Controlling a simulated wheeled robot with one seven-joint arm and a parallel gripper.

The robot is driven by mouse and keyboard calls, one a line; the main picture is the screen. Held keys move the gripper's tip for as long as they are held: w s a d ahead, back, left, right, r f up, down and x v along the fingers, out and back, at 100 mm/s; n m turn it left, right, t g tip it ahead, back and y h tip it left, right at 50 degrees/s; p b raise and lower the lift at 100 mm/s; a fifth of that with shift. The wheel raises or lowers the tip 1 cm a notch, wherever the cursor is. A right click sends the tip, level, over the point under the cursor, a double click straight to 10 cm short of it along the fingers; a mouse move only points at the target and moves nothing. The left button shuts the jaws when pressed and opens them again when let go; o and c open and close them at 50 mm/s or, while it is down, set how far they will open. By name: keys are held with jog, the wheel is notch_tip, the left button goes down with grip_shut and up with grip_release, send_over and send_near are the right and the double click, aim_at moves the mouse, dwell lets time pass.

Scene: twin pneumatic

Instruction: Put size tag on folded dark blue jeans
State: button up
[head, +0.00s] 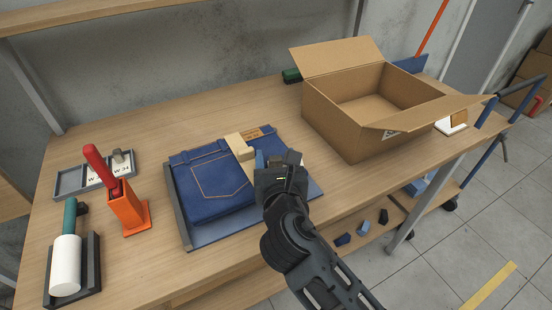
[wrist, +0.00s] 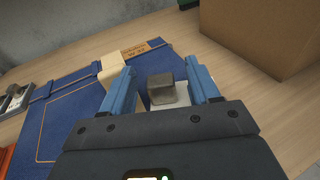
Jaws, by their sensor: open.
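The folded dark blue jeans (head: 208,180) lie on a grey-blue board (head: 217,233), with a tan waist patch (head: 252,134) and a beige strip (head: 240,147) across them. My gripper (head: 268,162) is low over their right part and hides what is under it. In the wrist view, the gripper (wrist: 162,75) has its blue fingers apart. Between them is a grey block (wrist: 160,87) on a white tag (wrist: 163,103), apparently lying on the jeans. No clear contact with the fingers shows. The strip (wrist: 112,68) and patch (wrist: 133,50) are just left.
A tag tray (head: 70,182) holds white tags and a grey knob at left. An orange holder (head: 128,210) with a red-handled tool and a white roller (head: 66,265) stand near it. An open cardboard box (head: 350,128) stands to the right. Bare table lies behind the jeans.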

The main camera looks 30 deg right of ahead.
jog(key=shift+r, duration=0.15)
jog(key=v, duration=1.2)
jog(key=shift+b, duration=0.45)
jog(key=s+d+f+m+g+y, duration=0.1)
jog(key=s+f+m+y, duration=0.25)
jog(key=s+m, duration=0.35)
jog(key=s+d+f+m+g+y, duration=0.1)
jog(key=s+d+f+m+y, duration=0.1)
jog(key=s+f+m, duration=0.55)
jog(key=s+d+r+m+t, duration=0.1)
jog(key=s+r+m, duration=1)
jog(key=s+m, duration=0.4)
jog(key=shift+s+d+m+t, duration=0.15)
jog(key=shift+d+m+t, duration=0.2)
jog(key=shift+m, duration=0.8)
